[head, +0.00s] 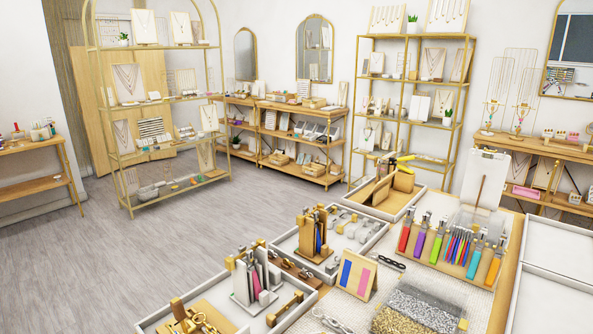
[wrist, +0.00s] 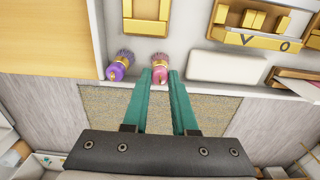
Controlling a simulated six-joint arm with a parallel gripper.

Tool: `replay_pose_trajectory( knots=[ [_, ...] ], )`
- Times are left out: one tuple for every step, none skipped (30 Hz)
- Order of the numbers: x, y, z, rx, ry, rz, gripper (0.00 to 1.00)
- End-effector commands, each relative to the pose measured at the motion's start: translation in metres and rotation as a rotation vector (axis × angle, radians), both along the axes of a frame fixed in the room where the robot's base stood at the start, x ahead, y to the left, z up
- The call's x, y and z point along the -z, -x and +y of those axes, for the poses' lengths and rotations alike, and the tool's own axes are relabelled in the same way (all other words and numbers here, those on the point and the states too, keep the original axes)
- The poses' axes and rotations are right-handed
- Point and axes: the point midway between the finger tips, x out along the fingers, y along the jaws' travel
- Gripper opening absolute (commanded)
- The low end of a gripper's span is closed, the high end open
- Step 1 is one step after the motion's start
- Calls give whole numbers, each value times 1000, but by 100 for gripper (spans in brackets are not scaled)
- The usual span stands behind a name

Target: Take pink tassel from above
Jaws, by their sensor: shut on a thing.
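In the wrist view, the pink tassel (wrist: 161,61) shows a round pink fringed end and a small gold part. It lies between the tips of my gripper's teal fingers (wrist: 159,74), which are shut on it. A purple tassel (wrist: 120,66) with a gold tip is just to the left, apart from the fingers. The lower part of the pink tassel is partly hidden by the fingertips. My gripper does not show in the head view, and I cannot tell there which item is the held tassel.
In the wrist view, gold-coloured holders (wrist: 147,17) stand beyond the tassels, and a white block (wrist: 226,62) is to the right. In the head view, trays with display stands (head: 318,240), a pink and blue card (head: 354,277) and a rack of coloured pouches (head: 455,240) crowd the table.

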Motion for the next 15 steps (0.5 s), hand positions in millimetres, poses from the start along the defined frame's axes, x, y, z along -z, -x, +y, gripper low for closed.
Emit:
replay_pose_trajectory(
  knots=[
    [0, 0, 0, 0, 0, 0, 0],
    [-1, 0, 0, 0, 1, -1, 0],
    [-3, 0, 0, 0, 1, 0, 0],
    [-5, 0, -1, 0, 3, 0, 0],
    [-8, 0, -1, -1, 3, 0, 0],
    [-11, 0, -1, -1, 2, -1, 0],
    [-14, 0, -1, -1, 3, 0, 0],
    [-16, 0, -1, -1, 3, 0, 0],
    [-20, 0, 0, -1, 3, 0, 0],
    [-22, 0, 0, -1, 2, 1, 0],
    [-25, 0, 0, -1, 2, 1, 0],
    [-28, 0, 0, 0, 1, 0, 0],
    [-31, 0, 0, 0, 1, 0, 0],
    [-34, 0, -1, 0, 3, 0, 0],
    [-37, 0, 0, 0, 3, 0, 0]
  ],
)
